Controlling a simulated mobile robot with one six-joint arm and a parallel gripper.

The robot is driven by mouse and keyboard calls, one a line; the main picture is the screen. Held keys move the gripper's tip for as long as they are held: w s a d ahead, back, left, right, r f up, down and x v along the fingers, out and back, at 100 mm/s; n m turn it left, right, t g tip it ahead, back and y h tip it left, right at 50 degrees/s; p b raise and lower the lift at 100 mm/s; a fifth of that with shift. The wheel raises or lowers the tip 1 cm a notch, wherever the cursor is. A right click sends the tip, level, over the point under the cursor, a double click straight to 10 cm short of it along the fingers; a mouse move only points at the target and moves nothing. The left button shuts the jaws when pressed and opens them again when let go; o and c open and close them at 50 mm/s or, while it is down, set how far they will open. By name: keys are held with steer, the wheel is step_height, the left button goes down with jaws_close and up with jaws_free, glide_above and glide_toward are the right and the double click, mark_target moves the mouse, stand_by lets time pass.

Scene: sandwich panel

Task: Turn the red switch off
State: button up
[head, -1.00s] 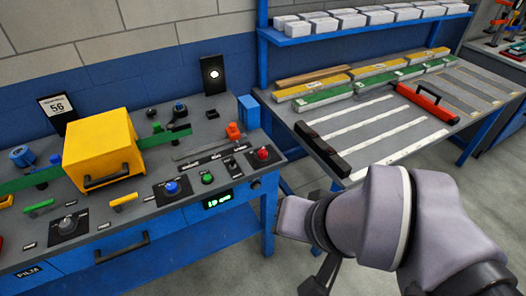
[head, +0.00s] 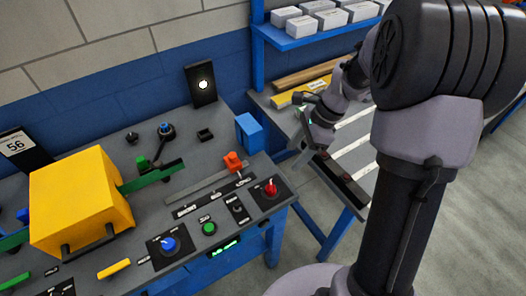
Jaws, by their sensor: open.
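The red switch (head: 270,188) is a red knob on a dark square plate at the right front corner of the grey panel bench. Its pale marking or highlight points up; its exact setting is too small to read.
A yellow housing (head: 80,200) stands further left. The side table (head: 352,136) carries long bars.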

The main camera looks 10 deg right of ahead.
mark_target(272, 186)
steer(key=b+x, duration=0.2)
steer(key=x, duration=0.3)
steer(key=b+x, duration=0.2)
steer(key=x, duration=0.3)
steer(key=b+x, duration=0.2)
steer(key=x, duration=0.4)
steer(key=shift+s+f, duration=0.15)
steer(key=shift+s, duration=0.25)
jaws_close()
